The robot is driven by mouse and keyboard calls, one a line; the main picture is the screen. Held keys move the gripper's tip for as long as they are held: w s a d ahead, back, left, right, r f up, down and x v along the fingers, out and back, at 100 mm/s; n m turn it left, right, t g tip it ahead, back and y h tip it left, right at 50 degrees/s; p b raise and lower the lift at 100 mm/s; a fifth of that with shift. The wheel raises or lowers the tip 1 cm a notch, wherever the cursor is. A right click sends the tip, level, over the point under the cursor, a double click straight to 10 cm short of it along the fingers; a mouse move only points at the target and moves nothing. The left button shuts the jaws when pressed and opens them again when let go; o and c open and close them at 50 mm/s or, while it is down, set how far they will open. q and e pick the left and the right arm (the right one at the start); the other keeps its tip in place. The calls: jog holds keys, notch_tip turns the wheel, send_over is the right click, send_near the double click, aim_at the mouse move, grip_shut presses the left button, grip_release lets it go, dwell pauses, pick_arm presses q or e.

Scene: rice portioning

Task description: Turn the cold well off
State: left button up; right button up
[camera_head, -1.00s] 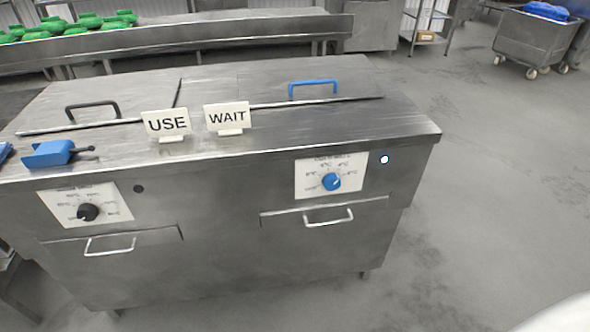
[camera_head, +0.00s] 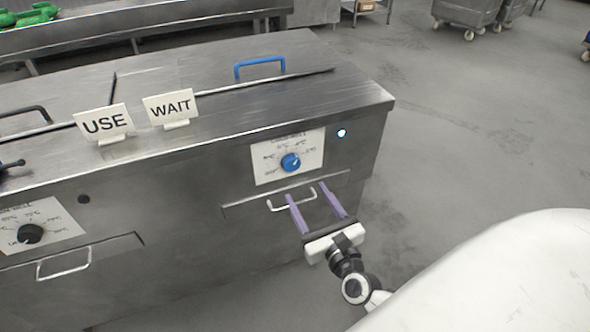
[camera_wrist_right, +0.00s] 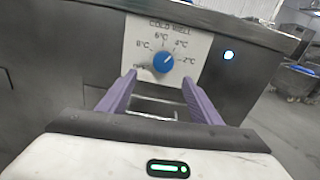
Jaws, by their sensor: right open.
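The cold well's blue knob (camera_head: 291,162) sits on a white dial plate (camera_head: 262,174) on the front of the steel counter. It also shows in the right wrist view (camera_wrist_right: 163,62), below the words COLD WELL, with its pointer toward the upper right. A small indicator light (camera_head: 342,133) beside the plate glows bluish white. My right gripper (camera_head: 310,193) is open and empty, below the knob and in front of the drawer handle. Its two purple fingers (camera_wrist_right: 158,88) point toward the panel, apart from the knob. My left gripper is out of view.
A drawer handle (camera_head: 280,204) lies just below the cold well dial. A black knob (camera_head: 30,234) is on the left panel. USE (camera_head: 105,122) and WAIT (camera_head: 171,107) signs stand on the counter top, near a blue lid handle (camera_head: 260,66).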

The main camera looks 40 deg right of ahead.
aim_at(293, 166)
jog(key=shift+m+h, duration=0.3)
jog(key=shift+m, duration=0.2)
jog(key=x, duration=1)
jog(key=shift+w+d, duration=0.25)
jog(key=shift+d, duration=0.05)
jog(key=c, duration=1.1)
